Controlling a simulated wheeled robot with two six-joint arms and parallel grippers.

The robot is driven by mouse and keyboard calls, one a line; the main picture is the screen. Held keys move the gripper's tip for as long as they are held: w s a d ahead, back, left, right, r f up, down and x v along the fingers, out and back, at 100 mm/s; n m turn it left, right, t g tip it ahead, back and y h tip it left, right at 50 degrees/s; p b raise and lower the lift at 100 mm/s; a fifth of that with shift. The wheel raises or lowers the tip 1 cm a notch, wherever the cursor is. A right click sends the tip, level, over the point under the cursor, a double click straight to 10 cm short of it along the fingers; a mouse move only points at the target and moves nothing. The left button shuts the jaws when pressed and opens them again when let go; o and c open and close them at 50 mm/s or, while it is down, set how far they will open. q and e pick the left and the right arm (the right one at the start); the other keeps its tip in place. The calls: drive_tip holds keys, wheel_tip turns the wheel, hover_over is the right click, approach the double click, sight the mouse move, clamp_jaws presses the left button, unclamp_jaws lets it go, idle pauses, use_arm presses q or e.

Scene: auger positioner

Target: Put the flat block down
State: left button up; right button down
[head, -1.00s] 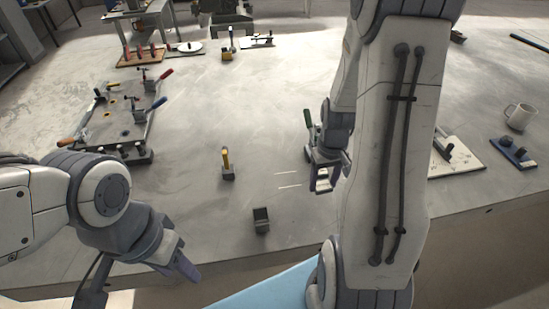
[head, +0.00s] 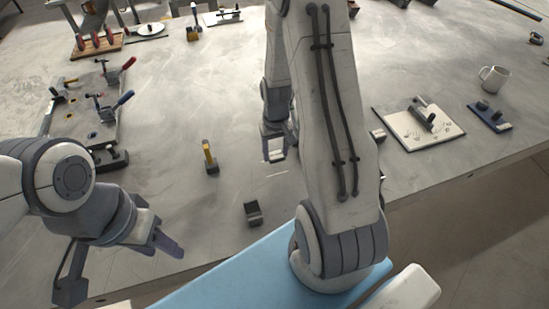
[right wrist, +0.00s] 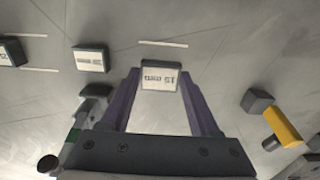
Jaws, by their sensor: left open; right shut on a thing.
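The flat block (right wrist: 160,76), with a pale labelled face and dark edges, is between the fingertips of my right gripper (right wrist: 158,84) in the right wrist view. The right gripper is shut on it. In the head view this gripper (head: 275,154) is over the table near a white line, partly behind my right arm. I cannot tell whether the block touches the table. My left gripper (head: 170,246) is open and empty over the table's front left.
A dark block (head: 254,213) and a yellow-handled piece (head: 209,157) stand near the right gripper. A fixture board (head: 78,125) lies left; a white board (head: 418,128), a blue plate (head: 489,117) and a mug (head: 494,78) lie right. The table centre is mostly clear.

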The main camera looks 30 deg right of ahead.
sight(275, 155)
drive_tip(key=shift+w+a+f, duration=0.1)
drive_tip(key=shift+w+f, duration=0.05)
drive_tip(key=shift+f, duration=1.95)
drive_tip(key=shift+f, duration=0.2)
drive_tip(key=shift+c, duration=0.6)
unclamp_jaws()
